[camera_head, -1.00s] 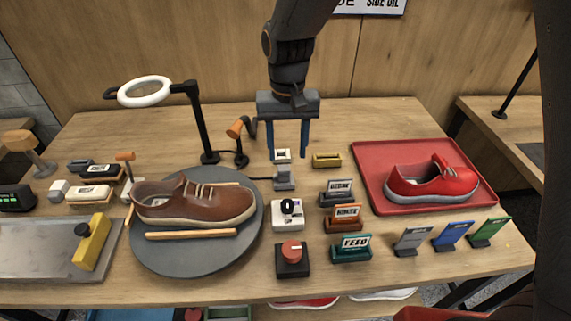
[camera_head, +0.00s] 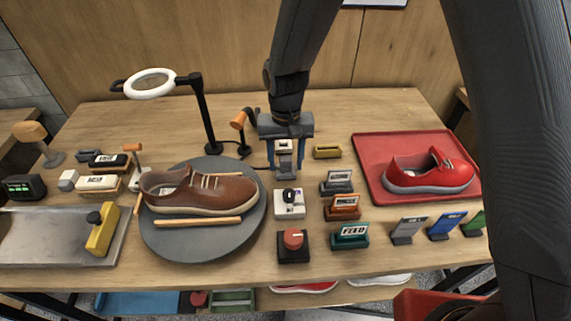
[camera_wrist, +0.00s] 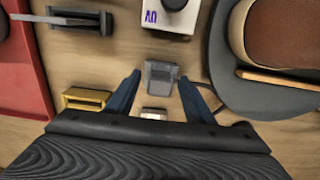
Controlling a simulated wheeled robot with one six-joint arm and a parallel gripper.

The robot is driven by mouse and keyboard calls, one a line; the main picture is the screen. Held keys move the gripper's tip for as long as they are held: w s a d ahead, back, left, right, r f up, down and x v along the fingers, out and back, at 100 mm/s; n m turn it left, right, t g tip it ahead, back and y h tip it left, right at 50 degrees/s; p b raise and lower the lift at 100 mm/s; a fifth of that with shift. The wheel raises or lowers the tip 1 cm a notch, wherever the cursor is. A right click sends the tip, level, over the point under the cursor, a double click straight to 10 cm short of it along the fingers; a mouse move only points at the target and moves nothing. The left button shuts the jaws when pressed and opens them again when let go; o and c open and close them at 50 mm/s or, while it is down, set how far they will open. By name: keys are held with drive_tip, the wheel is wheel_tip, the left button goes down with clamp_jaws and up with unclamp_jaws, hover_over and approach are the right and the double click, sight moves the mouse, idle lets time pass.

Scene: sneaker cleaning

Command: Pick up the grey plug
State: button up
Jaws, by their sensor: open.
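The grey plug (camera_head: 285,172) stands on the wooden table to the right of the round grey turntable (camera_head: 171,245). My gripper (camera_head: 285,163) is over it with its blue fingers open. In the wrist view the grey plug (camera_wrist: 160,74) lies between the two spread fingertips (camera_wrist: 159,80), with a small gap on each side. The fingers do not hold it. A small white-topped block (camera_wrist: 155,114) sits just behind the plug, partly hidden by my gripper in the head view.
A white switch box marked UV (camera_head: 289,204) stands just in front of the plug. A brass-coloured block (camera_head: 327,152) is to its right. A brown shoe (camera_head: 200,191) rests on the turntable. A red tray (camera_head: 372,147) with a red shoe is at the right.

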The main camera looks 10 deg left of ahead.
sight(286, 157)
drive_tip(key=c, duration=1)
drive_tip(key=shift+r, duration=0.15)
drive_tip(key=shift+c, duration=0.2)
wheel_tip(286, 157, up, 9)
drive_tip(key=shift+w+r+b, duration=0.1)
drive_tip(key=shift+w+b, duration=0.05)
drive_tip(key=shift+b, duration=1.1)
drive_tip(key=w+a+p, duration=0.2)
drive_tip(key=w+p, duration=0.1)
drive_tip(key=w, duration=0.6)
drive_tip(key=shift+w+a+f, duration=0.15)
drive_tip(key=shift+w+f, duration=0.05)
drive_tip(key=shift+f, duration=0.25)
